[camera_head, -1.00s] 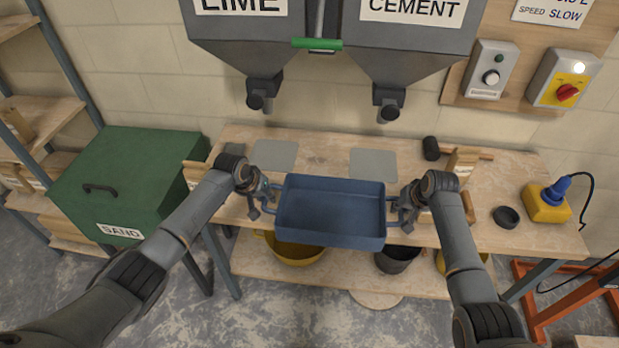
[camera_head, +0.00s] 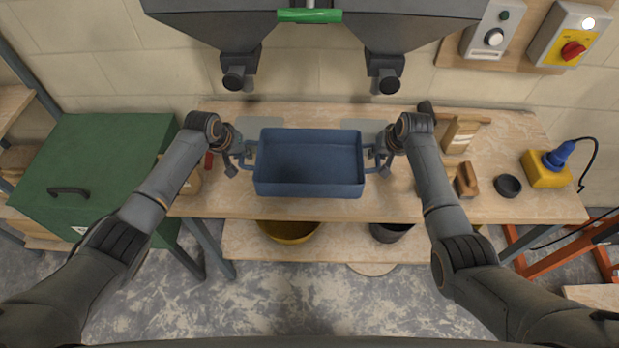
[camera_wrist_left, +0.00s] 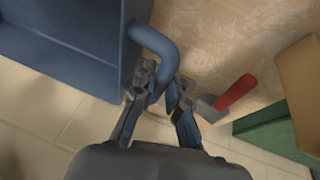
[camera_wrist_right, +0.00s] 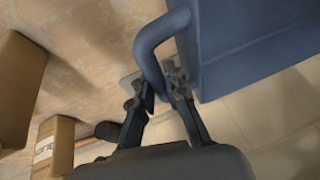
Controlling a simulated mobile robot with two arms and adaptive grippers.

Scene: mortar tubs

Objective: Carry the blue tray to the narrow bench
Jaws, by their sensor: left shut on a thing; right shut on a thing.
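The blue tray (camera_head: 309,188) is empty and looks level in the head view, in front of the wooden bench top beneath the two hoppers. My left gripper (camera_head: 240,157) is shut on the tray's left handle; the left wrist view shows the fingers (camera_wrist_left: 160,92) around that curved blue handle (camera_wrist_left: 160,50). My right gripper (camera_head: 379,158) is shut on the right handle; the right wrist view shows its fingers (camera_wrist_right: 160,88) at that handle (camera_wrist_right: 150,45). The tray hides part of the bench top (camera_head: 300,208). Whether the tray touches the bench, I cannot tell.
A green sand box (camera_head: 95,165) stands at the left. Hoppers (camera_head: 410,30) hang above. Tubs (camera_head: 290,231) sit on the lower shelf.

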